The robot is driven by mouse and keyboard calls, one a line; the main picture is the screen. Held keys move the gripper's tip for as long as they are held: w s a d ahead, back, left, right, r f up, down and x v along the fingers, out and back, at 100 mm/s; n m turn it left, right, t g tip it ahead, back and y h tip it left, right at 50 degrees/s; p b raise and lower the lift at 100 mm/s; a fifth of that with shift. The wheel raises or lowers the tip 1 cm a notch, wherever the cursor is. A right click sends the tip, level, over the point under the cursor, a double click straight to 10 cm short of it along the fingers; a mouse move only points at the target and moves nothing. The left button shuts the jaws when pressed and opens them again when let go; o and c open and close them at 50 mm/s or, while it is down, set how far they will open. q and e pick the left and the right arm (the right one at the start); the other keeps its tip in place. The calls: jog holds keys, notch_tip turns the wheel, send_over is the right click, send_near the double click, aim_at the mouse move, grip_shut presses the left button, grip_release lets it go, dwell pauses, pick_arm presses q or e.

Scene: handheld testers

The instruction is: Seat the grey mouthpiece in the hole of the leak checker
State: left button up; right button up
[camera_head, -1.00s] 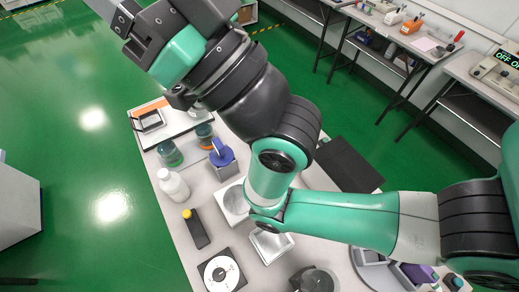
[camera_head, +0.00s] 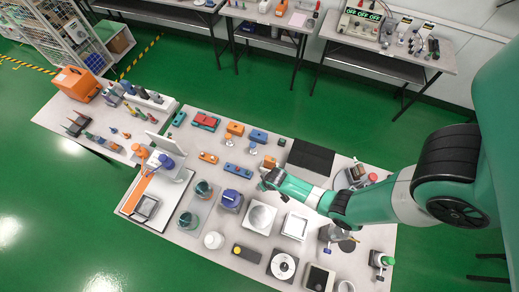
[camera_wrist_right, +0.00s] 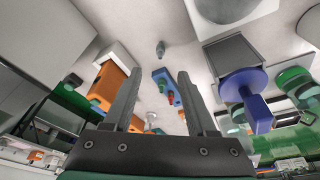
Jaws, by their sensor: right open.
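My right gripper (camera_head: 266,181) reaches in from the right over the middle of the table. In the right wrist view its two fingers (camera_wrist_right: 159,74) are apart with nothing between them. A small grey piece (camera_wrist_right: 160,48), which looks like the mouthpiece, lies on the table just beyond the fingertips. A blue handheld tester (camera_wrist_right: 168,86) with red and green parts lies below the gap between the fingers; it also shows in the head view (camera_head: 238,170). An orange tester (camera_head: 208,156) lies to its left. I cannot tell which is the leak checker, and no hole is clear. My left gripper is not in view.
A blue-topped grey block (camera_head: 231,198) and a white dish (camera_head: 262,217) stand near the gripper. An orange box (camera_wrist_right: 105,85) with a white block is at the left of the wrist view. A black mat (camera_head: 310,157) lies behind. Jars and trays crowd the front.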

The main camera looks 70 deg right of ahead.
jog(key=b+x, duration=0.6)
jog(key=b, duration=0.1)
jog(key=shift+w+f, duration=0.15)
jog(key=shift+w, duration=0.15)
jog(key=b+x, duration=0.5)
jog(key=shift+s+d+f, duration=0.1)
jog(key=shift+d+f, duration=0.1)
jog(key=shift+d, duration=0.05)
jog(key=shift+r, duration=0.2)
jog(key=shift+c, duration=0.4)
grip_shut()
